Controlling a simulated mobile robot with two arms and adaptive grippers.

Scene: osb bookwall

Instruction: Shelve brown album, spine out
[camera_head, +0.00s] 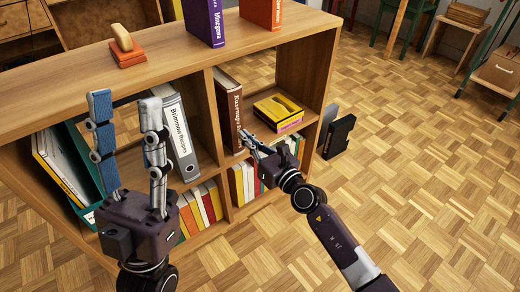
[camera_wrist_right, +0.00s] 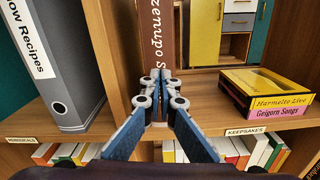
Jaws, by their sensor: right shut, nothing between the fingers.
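The brown album (camera_head: 229,105) stands in the upper right compartment of the bookshelf, against the divider on its left. Its lettered spine faces out. It leans slightly in the head view. In the right wrist view its spine (camera_wrist_right: 157,35) rises straight behind my fingertips. My right gripper (camera_head: 246,138) is shut and empty, with its tips at the lower part of the spine; I cannot tell whether they touch it. The closed tips also show in the right wrist view (camera_wrist_right: 163,78). My left gripper (camera_head: 126,100) is open and empty, its fingers pointing up in front of the left compartment.
A grey binder (camera_head: 176,130) stands left of the divider. A yellow and pink box (camera_head: 278,112) lies right of the album, with some bare shelf between. Purple (camera_head: 203,20) and orange (camera_head: 262,12) books and a wooden-handled block (camera_head: 127,50) are on top. A black object (camera_head: 339,136) stands on the floor.

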